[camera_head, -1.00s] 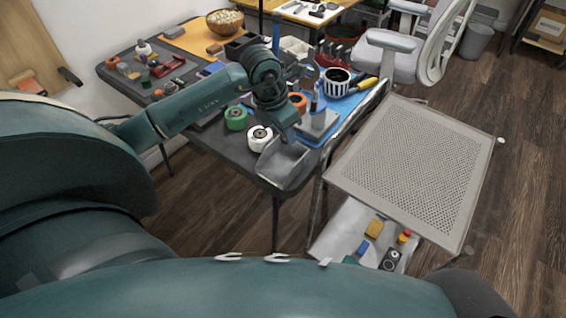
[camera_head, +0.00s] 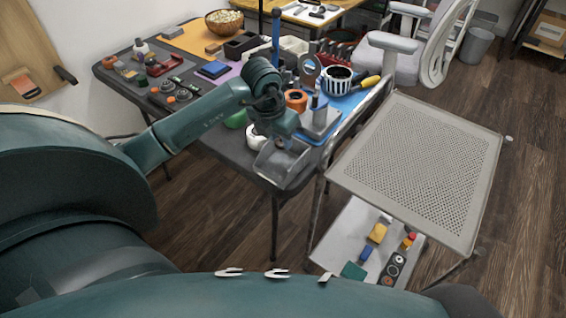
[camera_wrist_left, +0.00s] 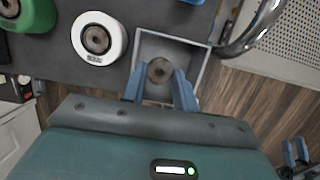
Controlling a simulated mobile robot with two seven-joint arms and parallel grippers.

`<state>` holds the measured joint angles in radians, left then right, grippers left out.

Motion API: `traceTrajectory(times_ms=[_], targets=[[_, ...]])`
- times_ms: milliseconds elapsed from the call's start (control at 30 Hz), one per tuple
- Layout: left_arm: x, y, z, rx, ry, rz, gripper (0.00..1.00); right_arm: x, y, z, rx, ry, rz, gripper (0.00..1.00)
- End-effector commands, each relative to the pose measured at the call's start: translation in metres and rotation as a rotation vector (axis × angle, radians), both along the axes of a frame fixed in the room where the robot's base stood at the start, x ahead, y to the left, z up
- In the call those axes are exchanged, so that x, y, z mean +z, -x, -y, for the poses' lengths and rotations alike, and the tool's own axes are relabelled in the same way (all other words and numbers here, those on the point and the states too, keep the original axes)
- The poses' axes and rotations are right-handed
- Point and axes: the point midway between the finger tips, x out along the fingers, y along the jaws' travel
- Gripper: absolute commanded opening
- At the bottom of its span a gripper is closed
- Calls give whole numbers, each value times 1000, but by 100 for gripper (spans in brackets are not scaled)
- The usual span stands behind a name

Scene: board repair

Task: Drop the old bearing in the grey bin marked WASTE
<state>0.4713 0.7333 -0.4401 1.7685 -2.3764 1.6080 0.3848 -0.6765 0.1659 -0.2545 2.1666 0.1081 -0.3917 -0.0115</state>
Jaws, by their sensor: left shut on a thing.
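My left gripper (camera_head: 281,145) is over the grey bin (camera_head: 280,168) at the near corner of the dark table. In the left wrist view, its two blue fingers (camera_wrist_left: 160,76) are shut on the old bearing (camera_wrist_left: 159,69), a small brown-grey ring. The grey bin (camera_wrist_left: 178,46) shows behind and around the bearing there, open side up. Whether the bearing is above the rim or just inside cannot be told. No WASTE marking is readable. At the lower right of the wrist view, my right gripper (camera_wrist_left: 295,151) shows two blue fingers apart, with nothing between them.
A white wheel (camera_wrist_left: 99,38) and a green wheel (camera_wrist_left: 30,14) stand left of the bin. A grey fixture (camera_head: 319,118) on a blue mat and a striped cup (camera_head: 338,80) lie beyond. A perforated cart top (camera_head: 420,160) is empty at the right.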

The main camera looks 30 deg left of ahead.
Motion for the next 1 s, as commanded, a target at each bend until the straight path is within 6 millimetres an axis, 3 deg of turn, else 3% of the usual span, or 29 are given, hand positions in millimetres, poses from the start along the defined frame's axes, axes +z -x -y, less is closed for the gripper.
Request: traceTrajectory(times_ms=[200, 233, 533, 833, 1000], targets=[[0, 0, 0, -1, 0, 1, 7, 0, 1, 0, 0, -2, -3, 36], [0, 0, 0, -1, 0, 1, 30, 0, 1, 0, 0, -2, -4, 36], [0, 0, 0, -1, 0, 0, 54, -2, 2, 0, 3, 2, -5, 36], [3, 1, 0, -2, 0, 1, 54, -3, 3, -1, 7, 4, -7, 36], [26, 6, -1, -2, -2, 4, 54, -2, 3, -1, 7, 5, -8, 36]])
